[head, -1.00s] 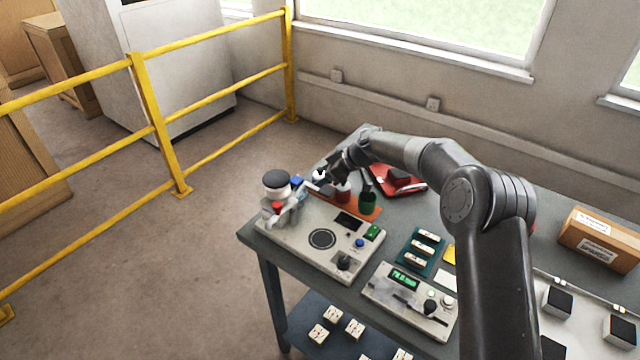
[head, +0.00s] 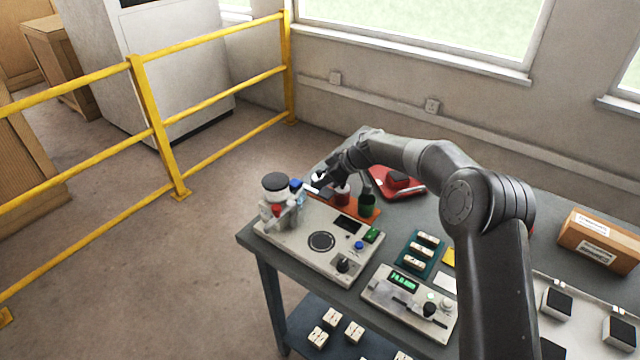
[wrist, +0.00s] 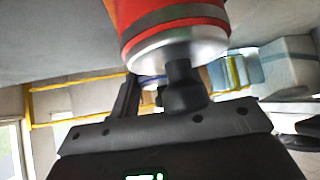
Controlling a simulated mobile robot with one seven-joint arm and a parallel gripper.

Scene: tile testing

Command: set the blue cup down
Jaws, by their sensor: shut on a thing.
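The blue cup (head: 296,186) shows small in the head view, at the tips of my gripper (head: 308,187), beside the left end of the orange tray. My gripper is shut on it. In the wrist view, a sliver of blue (wrist: 150,81) shows between the fingers of my gripper (wrist: 152,90); most of the cup is hidden. Whether its base touches anything cannot be told. A red cup (head: 342,195) and a green cup (head: 367,205) stand on the orange tray (head: 362,214), to the right of the blue cup.
A grey test device with a black-topped column (head: 276,183) stands close to the left of my gripper. A red-and-silver cylinder (wrist: 175,35) fills the top of the wrist view, very near the fingers. A red case (head: 397,181) lies behind the tray. A yellow railing (head: 160,125) is beyond the table.

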